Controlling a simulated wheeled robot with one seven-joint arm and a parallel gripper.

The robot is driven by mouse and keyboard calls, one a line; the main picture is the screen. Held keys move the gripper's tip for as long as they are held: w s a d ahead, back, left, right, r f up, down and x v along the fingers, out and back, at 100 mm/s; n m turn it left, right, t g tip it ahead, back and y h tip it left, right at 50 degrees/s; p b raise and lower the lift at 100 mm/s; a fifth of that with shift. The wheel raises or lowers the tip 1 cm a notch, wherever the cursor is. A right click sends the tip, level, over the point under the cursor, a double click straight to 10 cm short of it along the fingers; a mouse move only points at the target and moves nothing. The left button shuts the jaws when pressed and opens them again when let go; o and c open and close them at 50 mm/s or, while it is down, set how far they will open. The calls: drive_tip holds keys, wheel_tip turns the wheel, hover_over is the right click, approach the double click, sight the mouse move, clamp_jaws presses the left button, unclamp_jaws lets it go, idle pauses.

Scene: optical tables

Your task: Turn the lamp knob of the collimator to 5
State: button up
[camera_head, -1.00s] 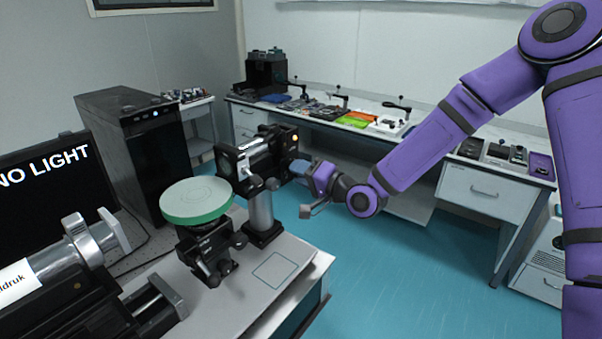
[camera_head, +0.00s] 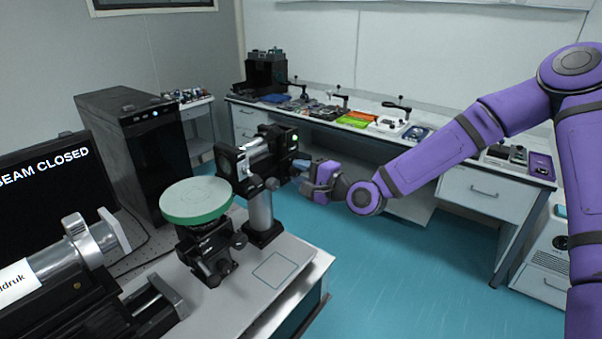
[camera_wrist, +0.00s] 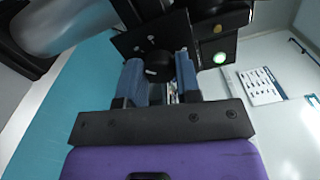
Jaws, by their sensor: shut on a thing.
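The collimator (camera_head: 258,146) is a silver tube between black end plates, held on a post above the bench. My gripper (camera_head: 301,165) reaches it from the right, at its rear end plate. In the wrist view, the dark round lamp knob (camera_wrist: 157,66) sits between the blue fingers of my gripper (camera_wrist: 160,76), which are shut on it. A pale mark shows on the knob. Its scale figures are too small to read. A green light (camera_wrist: 220,58) glows on the black plate beside the knob; it also shows in the head view.
A monitor (camera_head: 45,190) at left reads "BEAM CLOSED". A green-topped round stage (camera_head: 196,200) stands in front of the collimator. A silver-barrelled instrument (camera_head: 70,258) is at lower left. Blue floor (camera_head: 400,270) lies clear to the right, before the back bench (camera_head: 470,188).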

drive_tip(key=shift+s+f, duration=0.1)
drive_tip(key=o, duration=0.9)
drive_tip(key=shift+d, duration=0.1)
drive_tip(key=v, duration=1)
drive_tip(key=shift+s+d, duration=0.25)
